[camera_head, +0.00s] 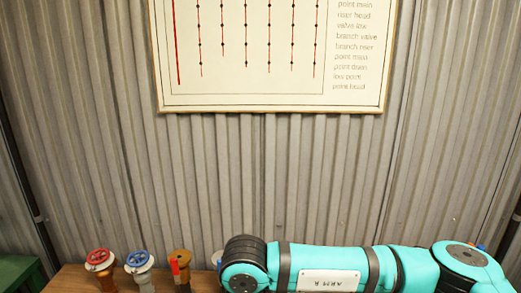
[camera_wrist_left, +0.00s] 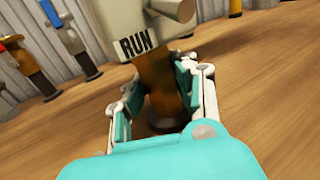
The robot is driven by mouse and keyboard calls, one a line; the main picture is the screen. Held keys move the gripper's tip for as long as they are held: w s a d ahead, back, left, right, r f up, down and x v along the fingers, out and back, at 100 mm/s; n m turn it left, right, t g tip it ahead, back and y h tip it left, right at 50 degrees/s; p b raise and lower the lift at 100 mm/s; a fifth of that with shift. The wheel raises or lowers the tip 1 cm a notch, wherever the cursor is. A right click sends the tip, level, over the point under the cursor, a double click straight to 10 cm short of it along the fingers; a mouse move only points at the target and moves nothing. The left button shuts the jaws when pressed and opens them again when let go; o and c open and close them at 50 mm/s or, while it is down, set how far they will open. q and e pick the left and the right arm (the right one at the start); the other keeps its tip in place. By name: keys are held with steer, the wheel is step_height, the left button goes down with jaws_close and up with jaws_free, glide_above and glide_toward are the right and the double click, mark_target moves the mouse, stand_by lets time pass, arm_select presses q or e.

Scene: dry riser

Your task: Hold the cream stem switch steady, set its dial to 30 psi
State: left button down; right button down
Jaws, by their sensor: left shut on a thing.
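The cream stem switch shows in the left wrist view as a cream head (camera_wrist_left: 150,22) marked RUN on a brown stem (camera_wrist_left: 160,78). A cream knob-like part juts from the head at its upper right. The head's top is cut off by the frame, and no dial reading is visible. My left gripper (camera_wrist_left: 160,97) is shut around the brown stem below the head. The stem looks upright on the wooden surface. In the head view my right arm reaches across the lower right; its gripper is out of view.
A red-wheeled valve (camera_head: 99,259), a blue-wheeled valve (camera_head: 138,262) and a brown fitting with a red lever (camera_head: 179,268) stand in a row on the wooden bench (camera_head: 70,280). A chart board (camera_head: 270,108) hangs on the corrugated wall. Bare wood (camera_wrist_left: 265,85) lies right of the switch.

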arm_select(q)
steer(key=c, duration=1)
jaws_free()
